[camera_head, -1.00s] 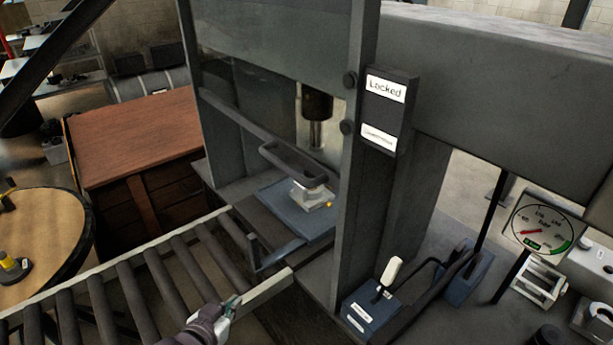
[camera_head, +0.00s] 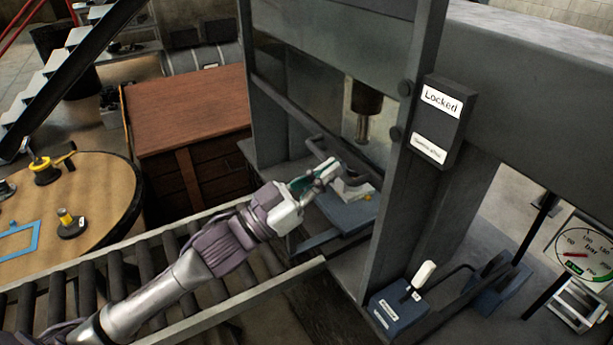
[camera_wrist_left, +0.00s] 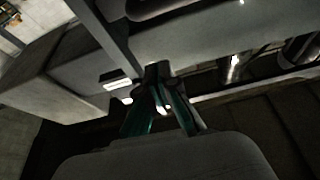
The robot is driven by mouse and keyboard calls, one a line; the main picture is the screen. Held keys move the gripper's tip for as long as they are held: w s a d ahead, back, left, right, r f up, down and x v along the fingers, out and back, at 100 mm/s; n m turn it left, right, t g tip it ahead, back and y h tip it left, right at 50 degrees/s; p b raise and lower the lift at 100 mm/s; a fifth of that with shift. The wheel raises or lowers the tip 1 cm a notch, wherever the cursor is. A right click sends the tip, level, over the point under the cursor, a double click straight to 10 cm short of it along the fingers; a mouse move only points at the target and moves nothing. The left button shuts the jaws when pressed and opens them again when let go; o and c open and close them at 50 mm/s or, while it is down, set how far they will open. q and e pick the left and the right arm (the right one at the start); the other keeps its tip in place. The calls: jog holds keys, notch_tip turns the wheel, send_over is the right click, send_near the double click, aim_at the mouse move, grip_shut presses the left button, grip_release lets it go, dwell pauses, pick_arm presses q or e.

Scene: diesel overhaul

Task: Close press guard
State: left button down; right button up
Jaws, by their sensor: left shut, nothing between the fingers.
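The press (camera_head: 400,190) is a grey steel frame with a ram (camera_head: 362,125) hanging in its opening. The guard at the opening shows a dark lower bar (camera_head: 280,102) and a dark loop handle (camera_head: 352,172). My left gripper (camera_head: 328,170) is at the left end of the handle, with its fingers closed and nothing held. Whether it touches the handle cannot be told. In the left wrist view the closed fingers (camera_wrist_left: 158,75) point at grey press parts. A box on the press post carries a "Locked" sign (camera_head: 441,101). My right gripper is not in view.
A roller conveyor (camera_head: 190,325) runs up to the press below my left arm. A blue block (camera_head: 350,208) with a pale part lies under the ram. A blue lever unit (camera_head: 400,305) and a gauge (camera_head: 585,250) stand to the right. A round table (camera_head: 110,185) is at left.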

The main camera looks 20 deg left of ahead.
aim_at(341, 178)
pick_arm(q)
jog(key=shift+w+d+f+p, duration=0.95)
jog(key=shift+w+f, duration=0.25)
jog(key=shift+f, duration=0.25)
